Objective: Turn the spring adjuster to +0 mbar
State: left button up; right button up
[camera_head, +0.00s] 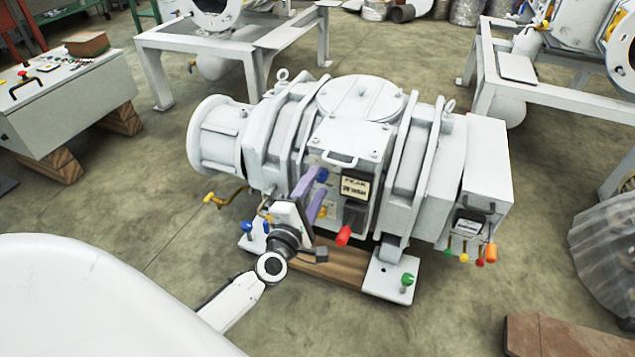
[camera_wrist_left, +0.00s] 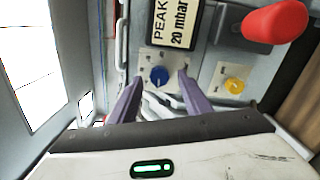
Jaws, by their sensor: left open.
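A white vacuum machine (camera_head: 362,98) stands on the floor, with a panel of controls on its front. A blue knob (camera_head: 322,175) sits on the panel beside a label (camera_head: 355,188). In the left wrist view the blue knob (camera_wrist_left: 160,76) is on a light plate under the label (camera_wrist_left: 176,22), which reads PEAK 20 mbar. I cannot tell which control is the spring adjuster. My left gripper (camera_head: 318,184) is open, its purple fingers pointing at the panel. In the left wrist view its fingertips (camera_wrist_left: 159,79) are on either side of the blue knob, apart from it.
A yellow knob (camera_wrist_left: 234,86) and a red handle (camera_wrist_left: 275,18) are beside the blue knob. Colored valves (camera_head: 470,255) hang at the machine's right end. A yellow-handled lever (camera_head: 222,199) sticks out left. A grey control desk (camera_head: 70,95) stands left; open floor lies in front.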

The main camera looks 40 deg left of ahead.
pick_arm(q)
jog(key=p+v, duration=0.1)
jog(key=v, duration=0.8)
pick_arm(e)
jog(key=shift+s+d+f+g+h, duration=0.1)
jog(key=shift+d+f+g+h, duration=0.3)
jog(key=shift+f, duration=0.35)
